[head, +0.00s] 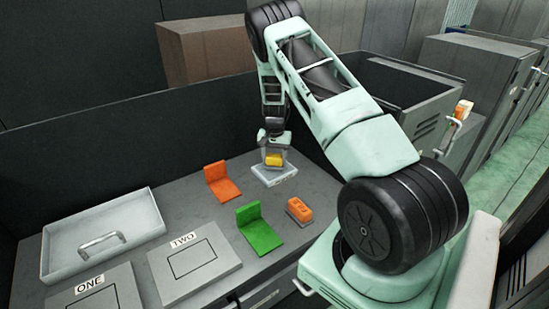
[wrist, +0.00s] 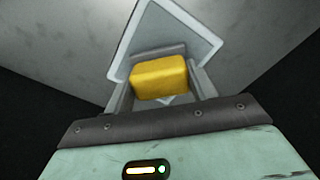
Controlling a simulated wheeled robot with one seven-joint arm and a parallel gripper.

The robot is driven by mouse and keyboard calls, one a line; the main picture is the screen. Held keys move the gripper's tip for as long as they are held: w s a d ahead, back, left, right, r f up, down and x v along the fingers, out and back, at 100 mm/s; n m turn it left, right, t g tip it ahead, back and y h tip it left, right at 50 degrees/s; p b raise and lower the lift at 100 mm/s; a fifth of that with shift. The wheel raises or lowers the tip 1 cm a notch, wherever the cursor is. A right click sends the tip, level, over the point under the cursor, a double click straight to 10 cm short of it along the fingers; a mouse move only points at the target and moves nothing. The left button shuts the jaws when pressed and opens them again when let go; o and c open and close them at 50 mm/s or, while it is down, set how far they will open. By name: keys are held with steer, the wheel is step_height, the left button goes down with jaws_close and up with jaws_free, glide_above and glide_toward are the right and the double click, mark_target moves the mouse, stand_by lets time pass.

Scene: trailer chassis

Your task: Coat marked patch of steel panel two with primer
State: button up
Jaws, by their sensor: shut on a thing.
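Steel panel two (head: 160,283), labelled TWO, lies flat on the grey bench, with a dark outlined rectangle as its marked patch (head: 192,259). The patch looks plain grey inside. My gripper (head: 274,154) is away from the panel, toward the back right of the bench. It is shut on a yellow block (head: 274,160), which also shows between the fingers in the wrist view (wrist: 160,78). The block is over a small pale-rimmed tray (head: 273,179), also in the wrist view (wrist: 196,25). I cannot tell whether the block touches the tray's inside.
Panel one (head: 120,299) lies left of panel two. An orange bracket (head: 222,182), a green bracket (head: 259,229) and an orange block (head: 299,210) stand between panel two and my arm. A dark wall backs the bench.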

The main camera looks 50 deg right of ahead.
mark_target(275, 156)
steer(key=shift+f+b, duration=0.5)
steer(key=shift+f, duration=0.05)
stand_by(1.6)
steer(key=shift+r+p, duration=2.1)
steer(key=shift+r, duration=1.5)
steer(key=shift+f, duration=0.1)
